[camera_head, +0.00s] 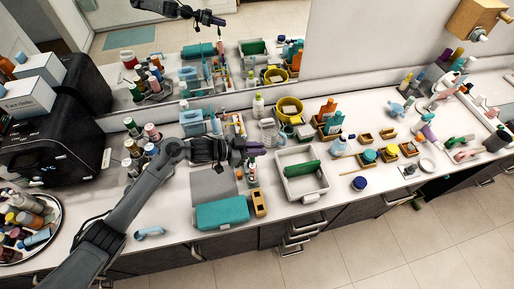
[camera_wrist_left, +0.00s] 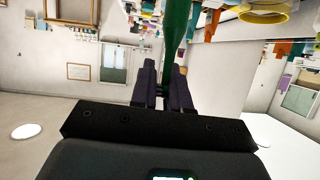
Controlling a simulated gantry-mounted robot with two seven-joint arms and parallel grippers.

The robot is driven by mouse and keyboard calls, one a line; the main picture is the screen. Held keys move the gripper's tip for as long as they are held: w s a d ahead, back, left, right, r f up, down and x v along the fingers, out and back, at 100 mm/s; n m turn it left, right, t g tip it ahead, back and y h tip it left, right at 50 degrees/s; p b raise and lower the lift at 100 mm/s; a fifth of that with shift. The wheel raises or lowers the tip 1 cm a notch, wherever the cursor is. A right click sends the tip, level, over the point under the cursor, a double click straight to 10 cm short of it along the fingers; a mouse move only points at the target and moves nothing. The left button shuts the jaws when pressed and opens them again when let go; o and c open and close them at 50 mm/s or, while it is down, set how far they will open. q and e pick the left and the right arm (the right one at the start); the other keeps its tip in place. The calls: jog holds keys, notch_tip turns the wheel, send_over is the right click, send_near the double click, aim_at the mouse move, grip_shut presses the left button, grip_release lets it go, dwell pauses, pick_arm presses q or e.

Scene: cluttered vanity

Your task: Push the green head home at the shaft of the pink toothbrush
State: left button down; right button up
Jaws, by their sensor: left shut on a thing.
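My left gripper (camera_head: 238,148) reaches in from the left and is held above the middle of the counter, left of the white tray. In the left wrist view its two dark fingers (camera_wrist_left: 165,85) are closed around a long dark green piece (camera_wrist_left: 178,30), which fits the green head. The piece runs up out of the picture, so its far end is hidden. In the head view the held piece is too small to make out. I cannot pick out the pink toothbrush's shaft with certainty; several small pinkish items (camera_head: 466,155) lie at the far right. My right gripper is not in view.
A white tray (camera_head: 308,197) with a green piece inside stands right of my gripper. A teal case (camera_head: 222,213) and wooden block (camera_head: 259,203) lie at the front edge. A yellow bowl (camera_head: 290,106) and bottles crowd the mirror side.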

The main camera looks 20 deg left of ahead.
pick_arm(q)
jog(key=shift+f+b, duration=0.55)
jog(key=shift+f, duration=0.5)
jog(key=c, duration=1)
grip_release()
jog(key=shift+c, duration=0.2)
jog(key=shift+s+a, duration=0.1)
jog(key=shift+s+a+r, duration=0.15)
jog(key=shift+a, duration=0.1)
jog(key=b+v, duration=0.1)
jog(key=v, duration=0.9)
jog(key=shift+b, duration=0.4)
